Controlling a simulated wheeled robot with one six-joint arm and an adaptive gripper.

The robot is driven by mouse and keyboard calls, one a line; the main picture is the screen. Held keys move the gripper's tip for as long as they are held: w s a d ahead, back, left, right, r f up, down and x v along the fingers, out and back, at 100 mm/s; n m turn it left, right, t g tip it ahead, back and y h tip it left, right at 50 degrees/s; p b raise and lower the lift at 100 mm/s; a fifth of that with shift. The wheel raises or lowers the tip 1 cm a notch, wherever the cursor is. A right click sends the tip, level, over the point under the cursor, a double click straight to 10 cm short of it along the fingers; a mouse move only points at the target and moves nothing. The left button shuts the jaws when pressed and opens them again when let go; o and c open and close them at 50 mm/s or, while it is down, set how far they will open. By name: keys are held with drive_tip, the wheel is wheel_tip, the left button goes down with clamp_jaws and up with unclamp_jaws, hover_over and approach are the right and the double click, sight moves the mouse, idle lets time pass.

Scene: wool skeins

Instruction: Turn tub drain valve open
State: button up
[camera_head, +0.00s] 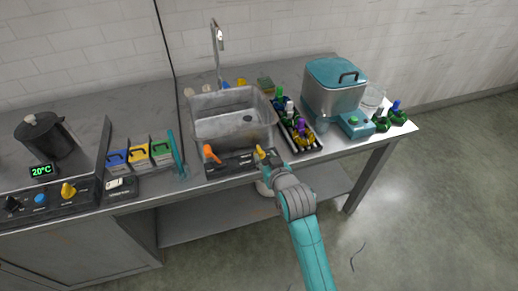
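A metal sink tub (202,132) is set in the steel counter, with a dark drain hole (247,118) in its floor. A dark panel (235,163) runs along its front. An orange lever (210,153) stands at the panel's left part. A yellow handle (261,152) shows at its right end; no readable label tells which one is the drain valve. My gripper (267,159) is at the panel's right end, at or just in front of the yellow handle. I cannot tell whether it touches the handle. Its fingers are too small and covered to read.
A black rack (309,148) of coloured bottles stands right of the tub. Beyond it are a teal-lidded steel vessel (335,100) and green-based bottles (398,118). Coloured boxes (139,156), a teal stick (176,153) and a black pot (45,138) are on the left. A faucet (218,55) rises behind the tub.

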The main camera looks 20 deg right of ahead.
sight(260, 150)
drive_tip(key=x, duration=0.7)
drive_tip(key=shift+w+f, duration=0.2)
drive_tip(key=shift+w, duration=0.1)
clamp_jaws()
